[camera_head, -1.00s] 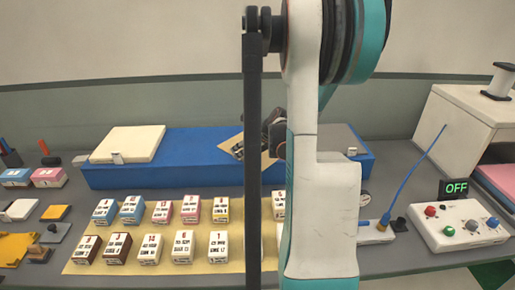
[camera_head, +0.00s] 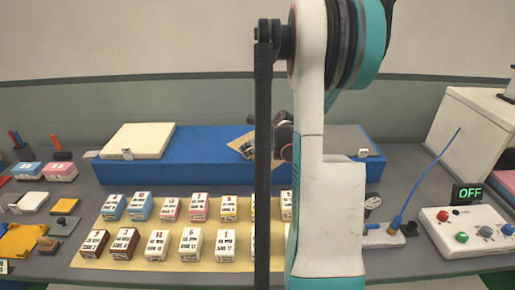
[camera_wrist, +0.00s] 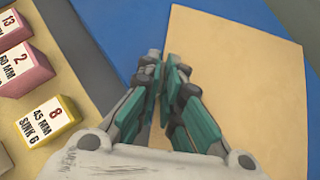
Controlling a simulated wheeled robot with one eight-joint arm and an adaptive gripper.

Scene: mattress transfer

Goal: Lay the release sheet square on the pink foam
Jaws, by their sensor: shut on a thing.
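A flat tan sheet, which I take as the release sheet, shows large in the wrist view (camera_wrist: 250,75), over the blue slab (camera_wrist: 105,25). In the head view its tan edge (camera_head: 236,151) shows above the blue slab (camera_head: 205,168). My gripper (camera_wrist: 170,70) has its fingers close together at the sheet's left edge and is shut on it; the exact pinch is hard to see. In the head view my gripper (camera_head: 283,138) is partly hidden behind my arm. Pink material (camera_head: 507,182) shows at the right edge, cut off by the frame; I cannot tell whether it is the pink foam.
Labelled blocks (camera_head: 156,244) stand in two rows on a tan mat (camera_head: 140,262) in front of the slab. A cream pad (camera_head: 138,140) lies on the slab's left. A control box (camera_head: 465,228) reading OFF and a blue wand (camera_head: 430,180) stand at right.

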